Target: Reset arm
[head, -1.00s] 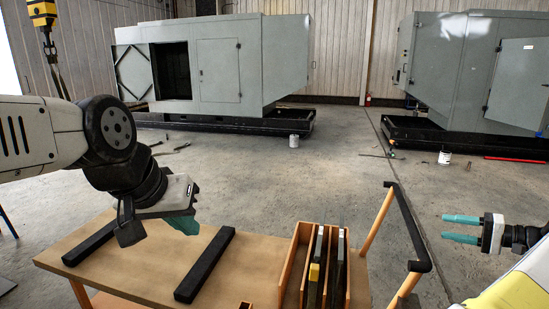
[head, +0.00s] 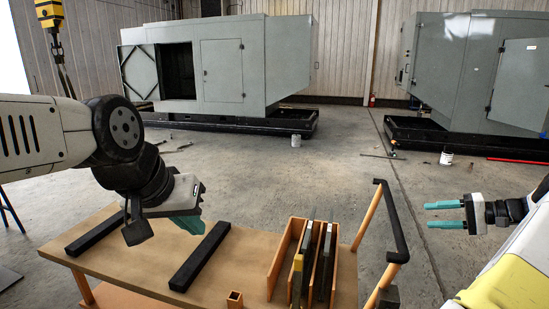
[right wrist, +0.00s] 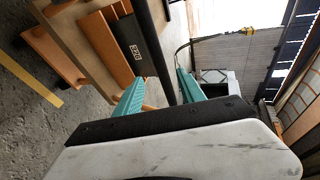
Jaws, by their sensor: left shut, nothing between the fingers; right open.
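My left gripper (head: 188,222) is at the left in the head view, over the wooden cart (head: 130,262). Its teal fingers point down and to the right, are shut and hold nothing. My right gripper (head: 444,215) is at the right in the head view, beyond the cart's handle, over open floor. Its two teal fingers point left, apart and empty. The right wrist view shows the same fingers (right wrist: 160,95) spread, with the cart beyond them.
Two black bars (head: 201,256) lie on the cart. A wooden slotted rack (head: 282,258) holds several upright panels. The cart's black handle (head: 391,215) stands at its right end. Grey enclosures (head: 221,65) stand at the back. Floor between is mostly clear.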

